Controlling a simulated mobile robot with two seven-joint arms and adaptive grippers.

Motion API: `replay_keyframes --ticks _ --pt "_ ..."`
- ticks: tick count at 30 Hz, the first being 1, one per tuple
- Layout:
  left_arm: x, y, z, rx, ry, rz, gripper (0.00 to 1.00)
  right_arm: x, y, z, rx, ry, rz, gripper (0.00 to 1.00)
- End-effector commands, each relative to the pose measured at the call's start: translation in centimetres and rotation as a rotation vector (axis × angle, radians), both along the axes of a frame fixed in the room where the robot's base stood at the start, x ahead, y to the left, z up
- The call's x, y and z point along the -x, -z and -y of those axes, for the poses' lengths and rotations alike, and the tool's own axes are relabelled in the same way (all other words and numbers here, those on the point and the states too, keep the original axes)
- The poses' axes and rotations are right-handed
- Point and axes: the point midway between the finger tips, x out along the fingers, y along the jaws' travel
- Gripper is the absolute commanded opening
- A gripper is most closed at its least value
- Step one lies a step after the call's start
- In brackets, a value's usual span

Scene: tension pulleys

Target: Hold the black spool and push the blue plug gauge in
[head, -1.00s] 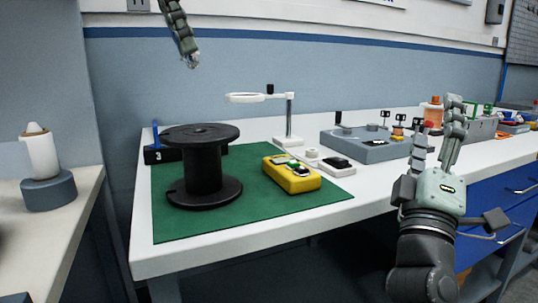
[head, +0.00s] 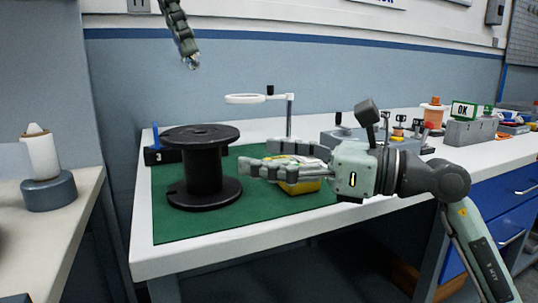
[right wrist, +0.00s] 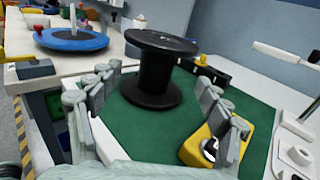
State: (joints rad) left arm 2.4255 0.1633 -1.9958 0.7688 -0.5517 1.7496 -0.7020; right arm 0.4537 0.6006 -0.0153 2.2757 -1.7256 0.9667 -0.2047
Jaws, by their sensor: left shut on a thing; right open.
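The black spool (head: 207,172) stands upright on the green mat (head: 185,226). In the right wrist view the spool (right wrist: 155,75) stands ahead, between my spread fingers. My right gripper (head: 254,157) is open and empty, pointing left just right of the spool; in its wrist view (right wrist: 157,84) no finger clearly touches it. A slim blue upright piece (head: 155,135), perhaps the blue plug gauge, stands at a black block (head: 158,156) behind the spool. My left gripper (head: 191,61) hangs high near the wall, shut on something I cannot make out.
A yellow button box (head: 300,187) is partly hidden behind my right gripper. A white magnifier stand (head: 290,115) and a grey fixture (head: 340,135) stand behind. The mat's front is clear.

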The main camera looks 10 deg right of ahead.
Motion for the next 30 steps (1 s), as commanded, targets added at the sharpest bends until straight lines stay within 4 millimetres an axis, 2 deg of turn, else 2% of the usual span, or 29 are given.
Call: replay_keyframes --ticks 5,18,24,30 --pt "0.0 0.0 0.0 0.0 0.0 0.0 0.0 -1.1 0.1 -1.7 0.003 -0.003 -0.003 0.77" --pt "0.0 0.0 0.0 0.0 0.0 0.0 0.0 -5.4 0.0 -8.3 0.001 -0.003 -0.003 0.77" --pt "0.0 0.0 0.0 0.0 0.0 0.0 0.0 -6.3 0.1 -9.6 0.003 -0.002 -0.002 0.77" --pt "0.0 0.0 0.0 0.0 0.0 0.0 0.0 -6.5 0.1 -9.8 0.004 -0.001 -0.001 0.77"
